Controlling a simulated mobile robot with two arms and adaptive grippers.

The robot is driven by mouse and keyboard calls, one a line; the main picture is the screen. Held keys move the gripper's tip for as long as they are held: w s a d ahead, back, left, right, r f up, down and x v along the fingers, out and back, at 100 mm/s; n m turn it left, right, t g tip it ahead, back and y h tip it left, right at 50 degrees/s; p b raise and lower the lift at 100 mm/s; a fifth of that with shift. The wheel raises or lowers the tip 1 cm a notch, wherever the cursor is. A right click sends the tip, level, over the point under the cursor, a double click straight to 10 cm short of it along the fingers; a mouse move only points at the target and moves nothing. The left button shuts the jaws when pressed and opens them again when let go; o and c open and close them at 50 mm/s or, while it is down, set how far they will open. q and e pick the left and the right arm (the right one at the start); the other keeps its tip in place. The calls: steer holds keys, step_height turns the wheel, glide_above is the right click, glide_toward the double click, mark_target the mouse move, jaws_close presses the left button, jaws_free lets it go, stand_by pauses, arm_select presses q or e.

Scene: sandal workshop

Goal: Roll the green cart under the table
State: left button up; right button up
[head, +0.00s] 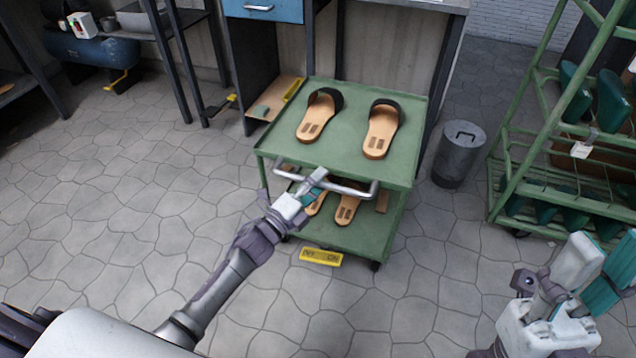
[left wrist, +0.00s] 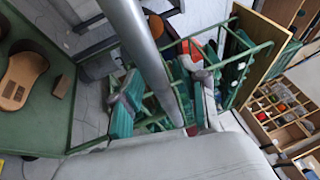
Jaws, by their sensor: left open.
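The green cart (head: 350,105) stands in the middle of the head view, with two sandals (head: 319,116) on its top and more sandals (head: 345,210) on its lower shelf. Its far end meets the front of the table (head: 395,5). The grey push handle (head: 362,190) faces me. My left gripper (head: 312,183) is open at the handle. In the left wrist view, the handle bar (left wrist: 150,55) passes between its spread fingers (left wrist: 165,98); contact is unclear. My right gripper (head: 598,283) is at the lower right, away from the cart; its opening is unclear.
A grey bin (head: 458,153) stands right of the cart, near a table leg. A green rack (head: 520,160) stands farther right. A yellow plate (head: 321,257) lies low before the cart. The tiled floor at front and left is clear.

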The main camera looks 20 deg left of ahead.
arm_select(q)
jaws_close()
stand_by(0.4)
